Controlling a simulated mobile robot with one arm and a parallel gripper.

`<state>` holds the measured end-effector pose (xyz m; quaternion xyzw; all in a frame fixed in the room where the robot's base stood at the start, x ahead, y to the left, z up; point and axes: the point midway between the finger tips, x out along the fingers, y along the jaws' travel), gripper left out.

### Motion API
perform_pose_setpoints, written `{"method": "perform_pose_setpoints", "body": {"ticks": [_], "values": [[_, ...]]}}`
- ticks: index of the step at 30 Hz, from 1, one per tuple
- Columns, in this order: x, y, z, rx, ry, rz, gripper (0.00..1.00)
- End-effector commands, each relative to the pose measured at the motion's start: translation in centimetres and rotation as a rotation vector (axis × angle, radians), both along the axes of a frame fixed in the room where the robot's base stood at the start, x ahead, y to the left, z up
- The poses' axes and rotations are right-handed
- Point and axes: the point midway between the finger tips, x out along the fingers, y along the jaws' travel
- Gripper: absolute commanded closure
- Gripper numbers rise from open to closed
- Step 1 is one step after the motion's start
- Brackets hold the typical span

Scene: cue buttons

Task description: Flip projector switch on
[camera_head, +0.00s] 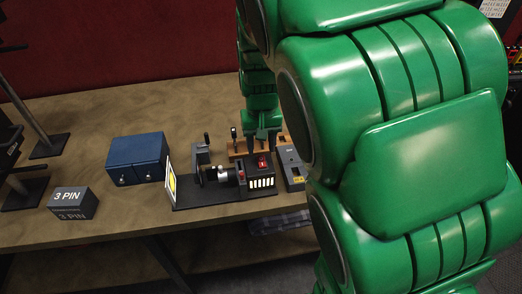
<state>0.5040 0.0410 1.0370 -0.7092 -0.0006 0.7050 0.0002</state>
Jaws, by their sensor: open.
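The projector (262,182) is a small black box with a row of white slots on its front. It stands on a dark base on the wooden table. A red switch (263,161) sits on its top; its on or off position is too small to tell. A silver lens part (223,173) is to its left, and a white card with a yellow shape (171,186) stands at the base's left end. My gripper (262,142) points down just behind and above the projector, close to the red switch. It is open and small in view; I cannot tell whether it touches anything.
A blue two-door box (137,158) and a "3 PIN" block (71,203) are to the left. A grey device (291,166) is close on the projector's right, with wooden pieces (237,147) behind. My green arm hides the right side.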

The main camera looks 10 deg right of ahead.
Motion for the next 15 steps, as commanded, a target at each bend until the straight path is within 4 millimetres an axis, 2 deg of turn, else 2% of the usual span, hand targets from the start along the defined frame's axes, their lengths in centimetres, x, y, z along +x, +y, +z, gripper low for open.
{"method": "perform_pose_setpoints", "body": {"ticks": [7, 15], "values": [[0.0, 0.0, 3.5, -0.001, -0.001, 0.0, 0.51], [-0.1, 0.0, 4.4, -0.001, 0.002, 0.0, 0.51]]}}
